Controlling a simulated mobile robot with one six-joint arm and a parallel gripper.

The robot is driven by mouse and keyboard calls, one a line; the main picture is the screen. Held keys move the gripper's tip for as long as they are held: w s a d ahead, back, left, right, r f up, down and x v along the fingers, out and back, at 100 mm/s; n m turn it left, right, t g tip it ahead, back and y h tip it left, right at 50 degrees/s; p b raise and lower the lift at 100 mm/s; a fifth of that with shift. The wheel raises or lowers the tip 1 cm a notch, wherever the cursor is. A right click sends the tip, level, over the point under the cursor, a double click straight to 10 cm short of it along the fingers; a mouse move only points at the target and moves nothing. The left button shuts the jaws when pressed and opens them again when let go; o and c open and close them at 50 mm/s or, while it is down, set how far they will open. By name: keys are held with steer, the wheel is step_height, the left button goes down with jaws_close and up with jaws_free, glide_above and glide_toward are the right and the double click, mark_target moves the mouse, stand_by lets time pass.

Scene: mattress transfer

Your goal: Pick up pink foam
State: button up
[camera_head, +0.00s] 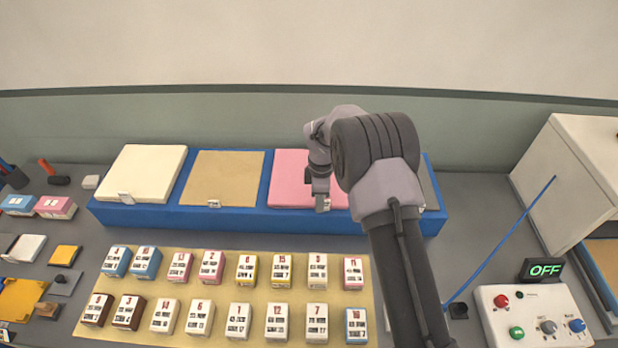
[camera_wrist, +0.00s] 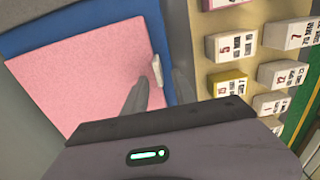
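The pink foam (camera_head: 291,179) is a flat square lying on the blue tray (camera_head: 265,216), between a tan square and my arm, which hides its right part. In the wrist view the pink foam (camera_wrist: 80,75) fills the left side, with a small white tag (camera_wrist: 157,71) at its edge. My gripper (camera_head: 321,200) is over the front edge of the foam near its tag.
A cream slab (camera_head: 145,172) and a tan square (camera_head: 226,178) lie left of the foam. Several small labelled boxes stand on the yellow mat (camera_head: 225,275) in front. A control box (camera_head: 535,316) with an OFF display (camera_head: 541,269) and a white cabinet (camera_head: 570,180) are at right.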

jaws_close()
steer(key=shift+r, duration=0.1)
